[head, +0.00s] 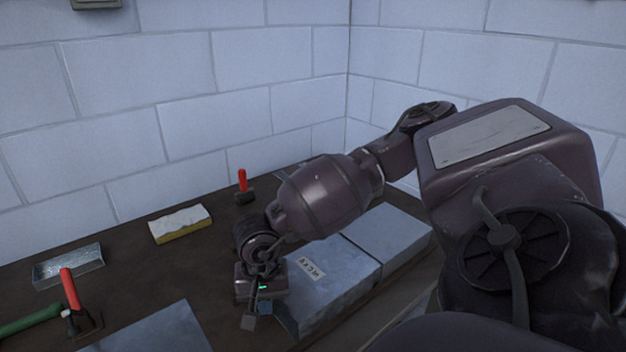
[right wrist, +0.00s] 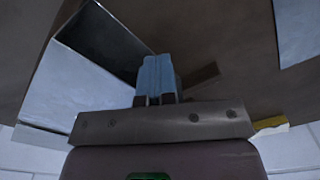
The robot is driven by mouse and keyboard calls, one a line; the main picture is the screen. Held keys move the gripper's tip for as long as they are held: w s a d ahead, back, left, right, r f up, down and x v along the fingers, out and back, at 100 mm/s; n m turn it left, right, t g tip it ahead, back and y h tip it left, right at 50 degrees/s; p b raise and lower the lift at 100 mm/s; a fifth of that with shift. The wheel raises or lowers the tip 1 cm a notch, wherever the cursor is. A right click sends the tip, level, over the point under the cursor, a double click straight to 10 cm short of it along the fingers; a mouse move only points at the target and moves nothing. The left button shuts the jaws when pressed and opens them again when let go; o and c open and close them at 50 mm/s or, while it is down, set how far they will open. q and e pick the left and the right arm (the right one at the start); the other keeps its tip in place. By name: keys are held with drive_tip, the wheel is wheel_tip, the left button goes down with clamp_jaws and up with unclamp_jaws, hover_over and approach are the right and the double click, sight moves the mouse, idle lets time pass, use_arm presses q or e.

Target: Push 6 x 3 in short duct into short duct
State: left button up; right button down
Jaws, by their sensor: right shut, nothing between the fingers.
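The labelled grey metal duct (head: 335,290) lies on the dark workbench. Its small white label appears upside down. A second short grey duct (head: 390,233) lies behind it to the right, in line with it. A thin dark seam shows between them; I cannot tell how far one sits inside the other. My right gripper (head: 249,320) is shut and empty, low over the bench beside the labelled duct's near left end. In the right wrist view, the shut fingers (right wrist: 158,78) are beside a duct's open end (right wrist: 105,42). My left gripper is out of view.
A flat metal sheet (head: 155,335) lies at front left. Walls close off the back and right.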

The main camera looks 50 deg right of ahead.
drive_tip(key=shift+s+d, duration=0.25)
drive_tip(key=shift+d, duration=0.6)
drive_tip(key=shift+s+d, duration=0.15)
drive_tip(key=shift+d, duration=0.6)
drive_tip(key=shift+a, duration=0.2)
drive_tip(key=shift+w+a, duration=0.2)
drive_tip(key=shift+a, duration=0.35)
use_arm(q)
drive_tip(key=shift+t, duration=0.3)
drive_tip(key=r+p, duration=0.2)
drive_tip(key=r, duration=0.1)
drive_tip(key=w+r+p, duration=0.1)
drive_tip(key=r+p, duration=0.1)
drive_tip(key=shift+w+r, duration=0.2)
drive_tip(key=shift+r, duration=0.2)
use_arm(e)
wheel_tip(320, 180, up, 7)
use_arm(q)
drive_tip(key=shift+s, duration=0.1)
